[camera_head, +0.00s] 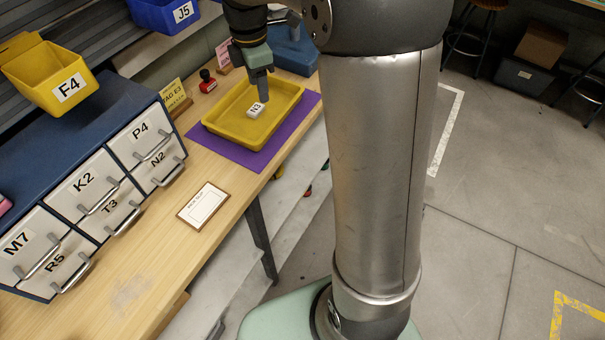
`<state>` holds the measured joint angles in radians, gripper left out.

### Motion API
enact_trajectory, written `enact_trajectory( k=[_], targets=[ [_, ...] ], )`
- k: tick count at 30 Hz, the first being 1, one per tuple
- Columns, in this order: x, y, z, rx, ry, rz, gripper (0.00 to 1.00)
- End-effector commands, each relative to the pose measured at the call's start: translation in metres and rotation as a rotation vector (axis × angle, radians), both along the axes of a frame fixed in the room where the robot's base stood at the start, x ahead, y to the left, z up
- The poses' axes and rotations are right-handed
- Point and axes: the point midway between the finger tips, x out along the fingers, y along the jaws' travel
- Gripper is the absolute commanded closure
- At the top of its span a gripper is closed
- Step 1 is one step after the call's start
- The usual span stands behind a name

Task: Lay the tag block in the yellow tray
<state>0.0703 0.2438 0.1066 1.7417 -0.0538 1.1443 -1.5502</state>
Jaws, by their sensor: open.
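The tag block (256,109), small and white with "N3" on its face, is inside the yellow tray (228,130), near the middle of its floor. The yellow tray lies on a purple mat (257,160) on the wooden bench. My gripper (264,97) is open, pointing down over the tray, with its fingertips right by the tag block. A finger overlaps the block's upper right side in the picture, so I cannot tell whether they touch.
A drawer cabinet (110,166) stands on the bench at left, below a yellow bin (42,72) and a blue bin (163,14). A red-handled stamp (207,82) and a card stand sit behind the tray. A framed card (203,205) lies in front. A blue tray (296,52) is beyond.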

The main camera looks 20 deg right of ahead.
Motion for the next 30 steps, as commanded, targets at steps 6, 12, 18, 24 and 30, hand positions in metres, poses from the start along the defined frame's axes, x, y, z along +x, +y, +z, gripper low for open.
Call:
enact_trajectory(
  k=[6, 12, 18, 24, 30],
  targets=[
    [-0.136, -0.001, -0.008, 0.018, -0.038, -0.804, 0.5],
    [-0.225, -0.002, -0.038, 0.055, -0.049, -1.364, 0.5],
    [-0.257, -0.002, -0.053, 0.07, -0.044, -1.585, 0.5],
    [-0.259, -0.002, -0.054, 0.07, -0.042, -1.597, 0.5],
    [-0.258, -0.002, -0.054, 0.07, -0.043, -1.595, 0.5]
  ],
)
